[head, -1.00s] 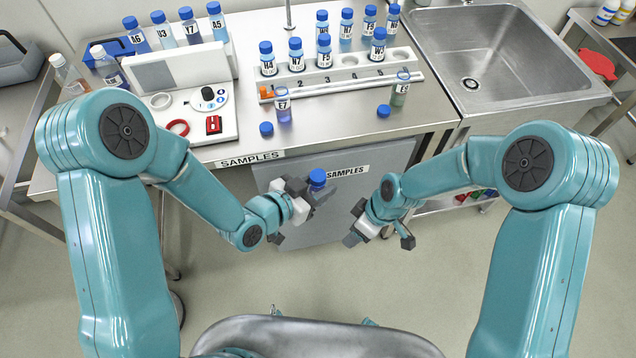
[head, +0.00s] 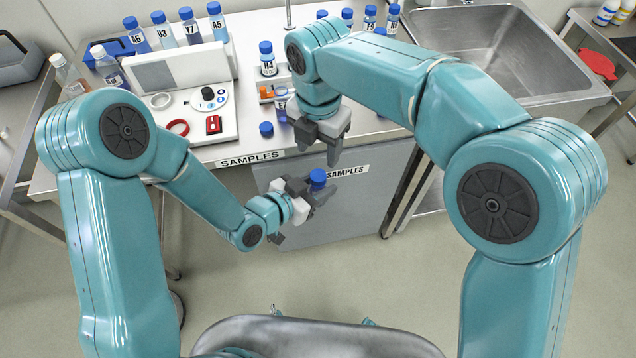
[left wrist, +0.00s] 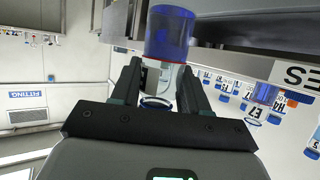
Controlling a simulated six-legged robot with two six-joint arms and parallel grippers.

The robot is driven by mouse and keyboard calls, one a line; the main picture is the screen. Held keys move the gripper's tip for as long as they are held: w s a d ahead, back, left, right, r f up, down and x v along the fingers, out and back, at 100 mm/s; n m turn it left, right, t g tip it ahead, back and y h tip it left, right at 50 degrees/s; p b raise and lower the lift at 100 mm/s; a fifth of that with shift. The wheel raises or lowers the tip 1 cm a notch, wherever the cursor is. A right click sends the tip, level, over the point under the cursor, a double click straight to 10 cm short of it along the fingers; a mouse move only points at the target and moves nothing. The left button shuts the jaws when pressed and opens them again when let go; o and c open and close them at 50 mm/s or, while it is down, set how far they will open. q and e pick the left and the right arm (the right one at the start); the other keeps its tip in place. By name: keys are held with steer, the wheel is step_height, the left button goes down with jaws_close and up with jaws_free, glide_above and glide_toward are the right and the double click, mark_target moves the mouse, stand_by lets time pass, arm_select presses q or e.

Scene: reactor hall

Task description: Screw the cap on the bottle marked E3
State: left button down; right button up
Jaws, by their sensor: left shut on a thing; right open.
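On the bench, bottle E7 (head: 281,101) stands partly behind my right arm, and a loose blue cap (head: 266,129) lies nearby. The bottle rack is largely hidden by that arm. A panel with a red switch (head: 213,124) is left, the sink (head: 550,75) right.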

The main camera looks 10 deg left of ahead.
mark_target(318, 175)
step_height(318, 175, down, 8)
steer(key=shift+f, duration=0.1)
stand_by(0.5)
